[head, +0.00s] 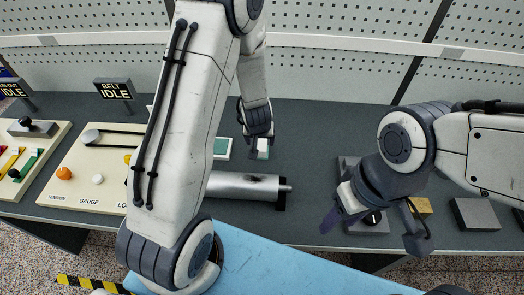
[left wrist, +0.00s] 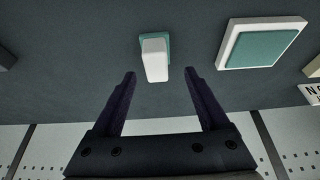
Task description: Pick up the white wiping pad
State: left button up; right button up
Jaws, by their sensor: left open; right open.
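The white wiping pad (left wrist: 155,60), a small white block with a teal part at its far end, lies on the dark grey bench. It also shows in the head view (head: 263,151), partly covered by my left gripper. My left gripper (head: 258,138) is above it, pointing down. In the left wrist view the open fingers (left wrist: 160,77) are on either side of the pad's near end, with gaps and nothing held. My right gripper (head: 374,228) is open and empty over the bench's front right, by a grey block with a dark knob (head: 373,218).
A teal-topped white square (left wrist: 262,45) lies beside the pad. A metal spindle (head: 228,187) with a dark mark lies in front of it. A control panel (head: 88,165) stands left. A brass block (head: 421,206) and grey block (head: 474,214) sit right. A perforated wall is behind.

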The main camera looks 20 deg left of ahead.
aim_at(262, 144)
pick_arm(q)
jog(key=shift+x, duration=2.7)
jog(key=shift+w+d+r, duration=0.1)
jog(key=shift+w+d, duration=0.05)
jog(key=shift+d, duration=0.05)
grip_shut()
